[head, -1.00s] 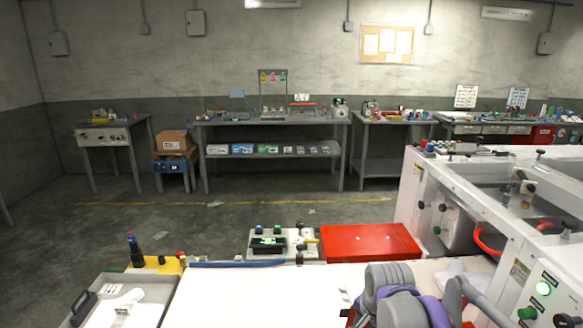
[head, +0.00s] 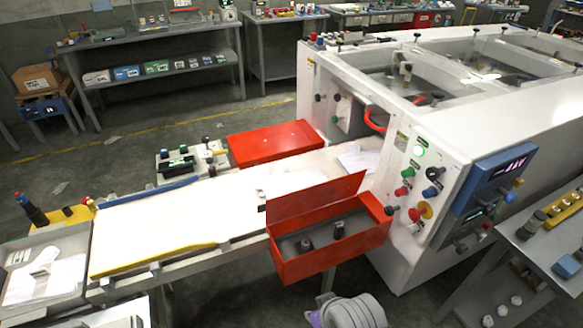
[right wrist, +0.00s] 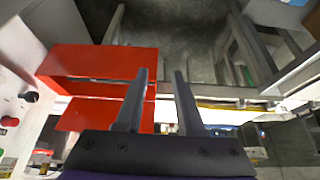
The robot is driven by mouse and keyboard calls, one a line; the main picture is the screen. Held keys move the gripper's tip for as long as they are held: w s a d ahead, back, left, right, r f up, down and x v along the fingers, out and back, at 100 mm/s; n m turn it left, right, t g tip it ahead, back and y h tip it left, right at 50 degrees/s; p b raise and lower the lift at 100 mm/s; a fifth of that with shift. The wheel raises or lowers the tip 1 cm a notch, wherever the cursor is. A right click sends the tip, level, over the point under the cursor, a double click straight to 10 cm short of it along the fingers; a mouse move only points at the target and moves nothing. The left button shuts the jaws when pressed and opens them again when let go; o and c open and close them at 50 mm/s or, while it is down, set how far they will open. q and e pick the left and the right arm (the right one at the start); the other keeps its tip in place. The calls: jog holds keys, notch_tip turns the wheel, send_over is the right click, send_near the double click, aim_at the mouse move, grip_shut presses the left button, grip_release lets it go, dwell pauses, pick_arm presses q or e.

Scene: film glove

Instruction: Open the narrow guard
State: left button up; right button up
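Two red guards flank the white conveyor belt. The near one is an open red box (head: 328,240) whose lid panel (head: 316,196) stands raised at its belt side; dark fittings (head: 338,229) show inside. The far red guard (head: 275,143) looks flat and shut. I cannot tell for certain which is the narrow one. In the right wrist view, red panels (right wrist: 92,61) lie left of my right gripper (right wrist: 160,72). Its two grey fingers are apart with nothing between them. The head view shows only part of my arm at the bottom edge. My left gripper is not in view.
The white machine (head: 372,225) with a button panel stands right of the guards. The belt (head: 180,222) runs left to a grey tray (head: 45,265). A side table (head: 535,245) is at the lower right.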

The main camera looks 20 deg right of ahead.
jog(key=shift+c, duration=0.3)
jog(key=shift+w+r, duration=0.1)
jog(key=shift+w, duration=0.1)
jog(key=shift+c, duration=1.3)
jog(key=w+d+r+m, duration=0.1)
jog(key=w+m, duration=0.1)
jog(key=w, duration=0.1)
jog(key=w+d+r+m+t, duration=0.1)
jog(key=w+d+r+m, duration=0.1)
jog(key=w+m, duration=0.1)
jog(key=w+d+r+m, duration=0.1)
jog(key=w+d+m, duration=0.1)
jog(key=w, duration=0.3)
jog(key=shift+w+r+m+t+y+p, duration=0.25)
jog(key=shift+m+t+y+p, duration=0.15)
jog(key=shift+m, duration=0.3)
grip_shut()
jog(key=m+t+p, duration=0.1)
jog(key=m+t, duration=0.2)
jog(key=m, duration=0.6)
send_near(314, 189)
jog(key=shift+x, duration=2.7)
